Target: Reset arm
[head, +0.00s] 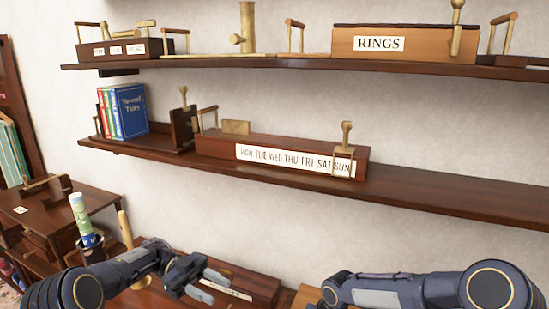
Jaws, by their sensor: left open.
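My left gripper (212,287) is in the lower middle of the head view, with its arm coming in from the lower left. Its fingers are apart and hold nothing that I can see. It is in front of and over a low brown wooden box (250,282) with a white label strip. My right arm comes in from the lower right and bends down out of the picture, so its gripper does not show.
A lower wall shelf (440,205) holds books (128,110) and a long weekday box (215,146). An upper shelf (230,64) holds a RINGS box (350,44). A small desk (95,208) stands at left, near a pale rolled item (79,212). The lower shelf's right part is clear.

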